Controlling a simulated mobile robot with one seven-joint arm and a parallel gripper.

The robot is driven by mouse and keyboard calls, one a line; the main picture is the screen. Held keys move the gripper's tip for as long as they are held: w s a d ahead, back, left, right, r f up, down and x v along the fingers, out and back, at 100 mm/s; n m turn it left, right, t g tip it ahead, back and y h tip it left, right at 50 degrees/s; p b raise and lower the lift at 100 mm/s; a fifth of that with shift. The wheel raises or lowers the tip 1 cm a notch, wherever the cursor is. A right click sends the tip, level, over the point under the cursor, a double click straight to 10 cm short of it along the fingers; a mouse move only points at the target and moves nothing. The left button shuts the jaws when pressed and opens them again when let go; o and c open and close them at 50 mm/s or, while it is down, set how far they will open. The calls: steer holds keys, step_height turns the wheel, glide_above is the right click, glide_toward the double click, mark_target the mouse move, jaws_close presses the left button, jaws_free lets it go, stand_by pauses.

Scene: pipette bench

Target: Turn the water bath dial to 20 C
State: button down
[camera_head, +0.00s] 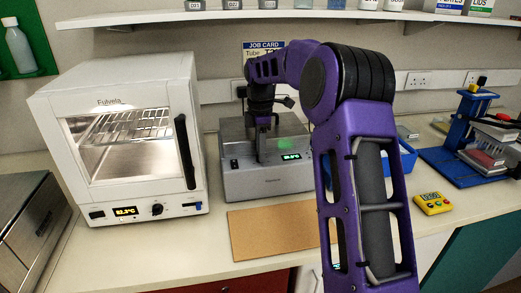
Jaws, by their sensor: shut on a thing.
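The water bath (285,183) is a grey box with a clear lid, standing at the middle of the bench. Its small green display (291,157) is lit on the front face, but the digits are too small to read surely. My gripper (261,159) reaches down in front of the bath's front panel, left of the display. It is shut at the place of the dial. The dial itself is hidden behind the fingers, so its angle cannot be seen.
A white oven (120,190) with its own display and knob stands to the left. A brown mat (270,232) lies in front of the bath. A yellow timer (432,204), a blue bin (404,160) and a blue stand (462,125) are to the right. A shelf (225,14) runs above.

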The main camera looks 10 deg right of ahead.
steer(key=c, duration=0.6)
jaws_free()
steer(key=shift+r, duration=0.1)
